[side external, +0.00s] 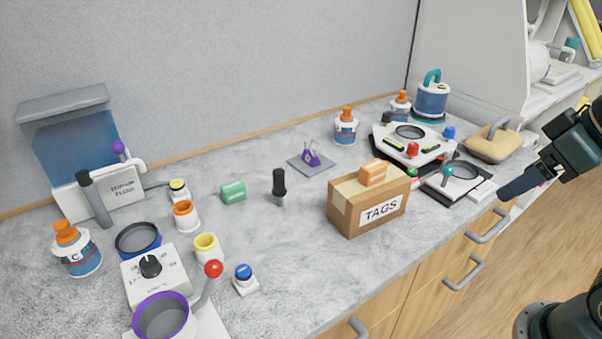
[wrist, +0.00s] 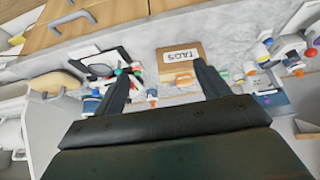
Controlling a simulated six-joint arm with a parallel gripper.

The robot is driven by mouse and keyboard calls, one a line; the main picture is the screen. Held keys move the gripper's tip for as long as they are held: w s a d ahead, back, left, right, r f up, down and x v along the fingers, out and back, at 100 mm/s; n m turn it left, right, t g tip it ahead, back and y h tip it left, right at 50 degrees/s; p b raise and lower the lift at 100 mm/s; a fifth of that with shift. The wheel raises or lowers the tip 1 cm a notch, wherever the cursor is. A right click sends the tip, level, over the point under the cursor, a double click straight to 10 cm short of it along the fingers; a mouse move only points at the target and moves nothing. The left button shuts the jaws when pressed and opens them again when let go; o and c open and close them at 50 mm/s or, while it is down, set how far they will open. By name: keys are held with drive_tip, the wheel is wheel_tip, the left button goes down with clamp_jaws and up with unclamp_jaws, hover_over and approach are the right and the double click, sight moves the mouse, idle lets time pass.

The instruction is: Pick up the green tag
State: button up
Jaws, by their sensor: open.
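A small green block (side external: 233,192), which looks like the green tag, lies on the grey marble counter (side external: 330,265) in the side external view, left of the black upright knob. An orange tag (side external: 373,173) lies on top of a cardboard box labelled TAGS (side external: 345,208). The box (wrist: 178,58) and the orange tag (wrist: 184,78) also show in the wrist view. My gripper (side external: 510,194) is at the right, beyond the counter's front edge and far from the green block. In the wrist view my gripper (wrist: 158,78) has its fingers apart with nothing held.
Cups and a dial device (side external: 158,272) crowd the left. A white device with a red knob (side external: 412,148) stands at the right.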

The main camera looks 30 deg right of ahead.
drive_tip(key=w+a+r, duration=0.2)
drive_tip(key=w+a, duration=0.1)
drive_tip(key=w, duration=0.5)
drive_tip(key=w+a+r, duration=0.2)
drive_tip(key=w, duration=0.5)
drive_tip(key=w+a+r, duration=0.2)
drive_tip(key=w+a, duration=0.1)
drive_tip(key=w, duration=0.5)
drive_tip(key=w+a+f, duration=0.7)
drive_tip(key=w+a, duration=0.1)
drive_tip(key=a, duration=0.1)
drive_tip(key=w+a+f+g, duration=0.1)
drive_tip(key=w+a+f, duration=0.5)
drive_tip(key=w+a, duration=0.3)
drive_tip(key=shift+a+f, duration=0.35)
drive_tip(key=shift+w, duration=0.15)
approach(234, 189)
drive_tip(key=shift+x, duration=2.45)
